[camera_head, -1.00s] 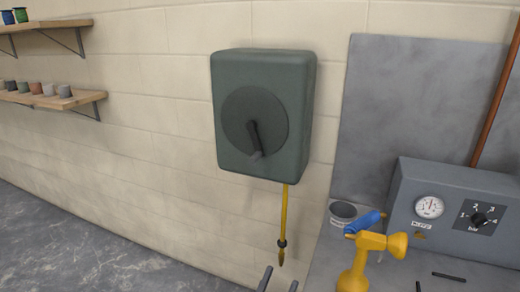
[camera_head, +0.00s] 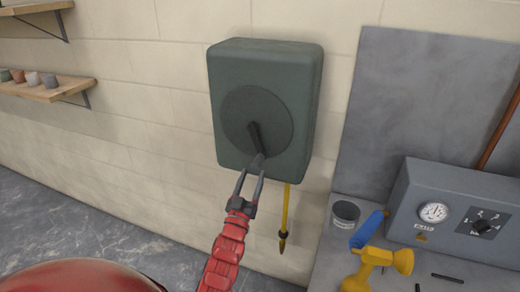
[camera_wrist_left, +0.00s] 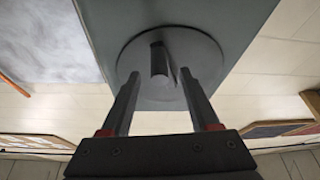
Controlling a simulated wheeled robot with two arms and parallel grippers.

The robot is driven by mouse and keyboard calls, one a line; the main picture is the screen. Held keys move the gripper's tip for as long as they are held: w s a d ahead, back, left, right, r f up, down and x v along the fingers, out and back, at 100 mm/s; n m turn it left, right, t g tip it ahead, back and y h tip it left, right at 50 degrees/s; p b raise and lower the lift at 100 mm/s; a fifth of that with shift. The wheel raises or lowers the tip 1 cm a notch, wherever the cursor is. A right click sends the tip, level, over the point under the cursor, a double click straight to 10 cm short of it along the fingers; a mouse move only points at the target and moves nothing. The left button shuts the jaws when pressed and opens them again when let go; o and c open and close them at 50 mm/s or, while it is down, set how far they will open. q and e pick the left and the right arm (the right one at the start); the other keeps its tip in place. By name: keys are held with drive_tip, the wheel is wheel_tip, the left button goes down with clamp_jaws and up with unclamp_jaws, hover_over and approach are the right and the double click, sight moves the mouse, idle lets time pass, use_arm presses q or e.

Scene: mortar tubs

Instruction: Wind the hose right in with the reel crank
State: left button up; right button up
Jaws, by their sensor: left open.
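The grey-green hose reel box (camera_head: 300,95) hangs on the wall, with a darker round disc (camera_head: 235,110) on its front. Its dark crank (camera_head: 254,136) points downward, with a grip (camera_head: 257,161) at the lower end. The yellow hose (camera_head: 286,205) hangs a short way below the box and ends in a dark-collared nozzle (camera_head: 282,245). My left gripper (camera_head: 251,178) is open just below the crank grip. In the left wrist view, the open fingers (camera_wrist_left: 160,78) stand on either side of the crank grip (camera_wrist_left: 159,62); contact cannot be told. My right gripper is out of view.
A bench at right holds a grey gauge box (camera_head: 455,210), a yellow and blue tool (camera_head: 380,260) and a small grey tub (camera_head: 345,215). Wooden shelves (camera_head: 45,92) with small pots are at left.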

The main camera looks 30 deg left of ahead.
sight(260, 153)
use_arm(q)
drive_tip(key=p+x, duration=0.2)
drive_tip(key=x, duration=0.6)
drive_tip(key=shift+r, duration=0.1)
drive_tip(key=shift+w+r+p, duration=0.25)
drive_tip(key=shift+w+p, duration=0.15)
drive_tip(key=shift+w, duration=0.05)
drive_tip(key=shift+c, duration=0.4)
clamp_jaws()
idle(0.4)
